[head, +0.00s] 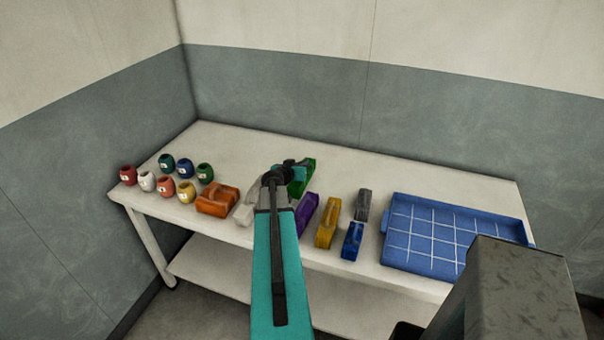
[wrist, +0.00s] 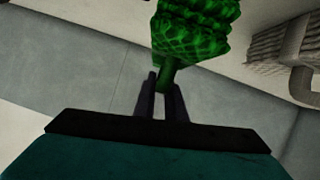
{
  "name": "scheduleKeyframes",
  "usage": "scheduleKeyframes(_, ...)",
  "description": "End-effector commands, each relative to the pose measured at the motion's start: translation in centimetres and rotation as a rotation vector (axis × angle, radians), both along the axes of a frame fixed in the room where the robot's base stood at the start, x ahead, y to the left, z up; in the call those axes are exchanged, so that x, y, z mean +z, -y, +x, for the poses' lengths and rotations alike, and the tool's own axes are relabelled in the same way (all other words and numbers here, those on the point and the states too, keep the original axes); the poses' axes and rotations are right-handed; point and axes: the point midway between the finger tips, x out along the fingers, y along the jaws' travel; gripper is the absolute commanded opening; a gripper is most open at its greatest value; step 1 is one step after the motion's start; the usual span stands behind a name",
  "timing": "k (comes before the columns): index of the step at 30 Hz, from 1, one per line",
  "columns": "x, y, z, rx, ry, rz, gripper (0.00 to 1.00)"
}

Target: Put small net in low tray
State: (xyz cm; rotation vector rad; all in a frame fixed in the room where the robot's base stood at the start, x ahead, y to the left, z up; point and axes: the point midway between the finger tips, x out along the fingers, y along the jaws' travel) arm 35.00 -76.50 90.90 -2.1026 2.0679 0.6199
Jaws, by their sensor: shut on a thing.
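My gripper (wrist: 164,88) is shut on the narrow handle of a green net (wrist: 192,35), which has a scaly mesh surface. In the head view my arm partly hides this green net (head: 306,172), and it appears above the middle of the table. Whether it clears the tabletop is hard to tell. The low tray (head: 388,222) is blue, has a white grid on its floor, and lies empty at the right end of the table. My gripper is well to the left of it.
An orange net (head: 217,200), a white one (head: 245,212), a purple one (head: 306,214), a yellow one (head: 327,222), a grey one (head: 362,205) and a blue one (head: 352,241) lie on the white table (head: 420,180). Several small labelled pots (head: 167,188) stand at left.

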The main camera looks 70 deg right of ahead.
Motion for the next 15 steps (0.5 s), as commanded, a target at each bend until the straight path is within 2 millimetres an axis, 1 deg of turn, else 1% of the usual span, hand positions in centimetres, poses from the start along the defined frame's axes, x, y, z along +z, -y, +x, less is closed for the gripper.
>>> scheduleKeyframes(4,0.0,0.0,0.0,0.001,-0.001,-0.001,0.00)
scheduleKeyframes(7,-0.4,0.0,0.0,0.001,-0.002,0.000,0.00)
scheduleKeyframes(15,-2.7,0.1,0.1,0.002,-0.002,0.000,0.00)
